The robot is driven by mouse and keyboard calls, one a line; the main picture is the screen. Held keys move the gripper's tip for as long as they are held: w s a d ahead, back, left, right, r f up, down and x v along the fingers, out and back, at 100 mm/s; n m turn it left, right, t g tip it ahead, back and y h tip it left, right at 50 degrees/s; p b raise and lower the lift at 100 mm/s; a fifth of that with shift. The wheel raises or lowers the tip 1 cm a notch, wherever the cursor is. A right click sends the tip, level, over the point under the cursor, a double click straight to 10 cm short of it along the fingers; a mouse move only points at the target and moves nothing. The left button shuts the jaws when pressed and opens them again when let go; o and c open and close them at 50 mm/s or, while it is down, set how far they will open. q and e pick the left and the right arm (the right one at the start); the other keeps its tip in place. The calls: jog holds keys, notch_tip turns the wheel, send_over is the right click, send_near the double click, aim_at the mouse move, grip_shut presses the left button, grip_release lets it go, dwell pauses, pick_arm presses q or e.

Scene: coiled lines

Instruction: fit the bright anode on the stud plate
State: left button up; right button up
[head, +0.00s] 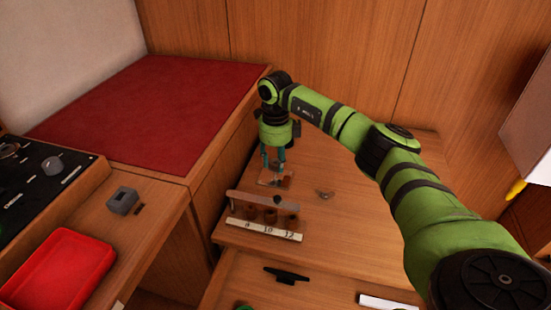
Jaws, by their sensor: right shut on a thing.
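My right gripper (273,164) points down at the back left of the wooden bench, its teal fingers shut on a small piece that I take for the bright anode; the fingers hide most of it. Just below the fingertips lies a small pale plate (266,181), which looks like the stud plate, with a brown part at its right side. I cannot tell whether the held piece touches the plate. My left gripper is not in view.
A rack (247,217) with several brown cups and a numbered strip stands in front of the plate. A black cleat-like part (286,275) lies nearer. At left are a red tray (58,272) and a grey block (122,201).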

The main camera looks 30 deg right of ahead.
aim_at(276, 168)
jog(key=shift+f, duration=0.25)
dwell(0.3)
jog(key=shift+f+b, duration=0.8)
jog(key=shift+f, duration=0.45)
jog(key=shift+f, duration=0.35)
jog(key=o, duration=1.3)
jog(key=shift+r, duration=0.25)
notch_tip(276, 168, up, 6)
jog(key=p, duration=0.4)
jog(key=shift+f+p, duration=0.2)
jog(key=shift+p, duration=0.2)
